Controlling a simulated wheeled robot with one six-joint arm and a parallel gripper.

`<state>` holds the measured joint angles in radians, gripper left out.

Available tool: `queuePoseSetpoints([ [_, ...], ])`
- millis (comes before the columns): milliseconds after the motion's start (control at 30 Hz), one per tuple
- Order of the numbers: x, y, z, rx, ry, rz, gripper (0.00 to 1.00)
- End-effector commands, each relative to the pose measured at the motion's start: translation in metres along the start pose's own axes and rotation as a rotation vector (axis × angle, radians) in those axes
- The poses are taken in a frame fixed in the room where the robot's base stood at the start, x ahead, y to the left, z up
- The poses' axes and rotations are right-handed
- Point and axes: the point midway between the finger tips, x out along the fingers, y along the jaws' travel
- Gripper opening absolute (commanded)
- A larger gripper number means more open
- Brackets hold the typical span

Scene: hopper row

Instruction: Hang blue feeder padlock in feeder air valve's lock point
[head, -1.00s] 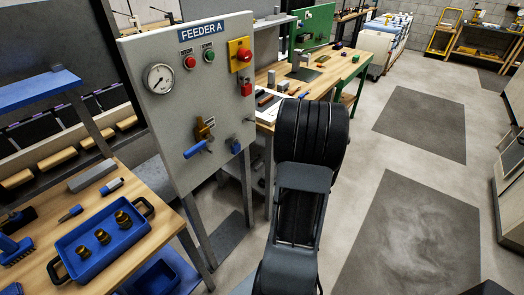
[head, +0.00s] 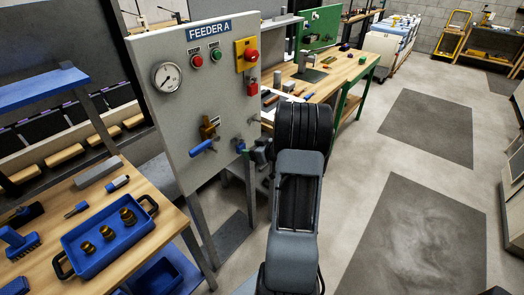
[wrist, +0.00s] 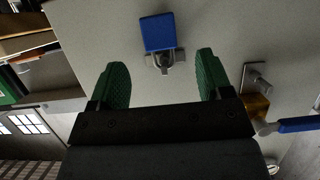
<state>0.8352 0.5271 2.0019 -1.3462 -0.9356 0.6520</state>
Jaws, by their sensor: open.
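The blue padlock (wrist: 160,32) hangs at a small metal bracket (wrist: 178,57) on the grey panel in the wrist view. It shows small in the head view (head: 240,146), right of the valve. My gripper (wrist: 161,62) is open and empty. Its two green fingers stand apart on either side of the bracket, and the padlock body lies just beyond their tips. The air valve has a brass body (head: 208,131) and a blue handle (head: 203,147); it shows at the right in the wrist view (wrist: 258,106). A grey metal tab (wrist: 258,76) sits beside it.
The FEEDER A panel (head: 180,115) also bears a gauge (head: 167,77), buttons, a red stop knob (head: 251,55) and a red padlock (head: 252,88). A peg (head: 254,120) sticks out near its right edge. A workbench with a blue tray (head: 75,262) stands at left.

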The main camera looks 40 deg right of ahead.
Motion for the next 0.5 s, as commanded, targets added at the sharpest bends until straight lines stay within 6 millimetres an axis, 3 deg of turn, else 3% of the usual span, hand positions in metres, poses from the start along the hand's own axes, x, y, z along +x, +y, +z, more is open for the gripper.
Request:
queuePoseSetpoints([
  [200,0.036,-0.001,0.001,0.000,-0.002,-0.002,0.72],
  [500,0.062,0.000,0.000,0.000,-0.001,0.001,0.72],
])
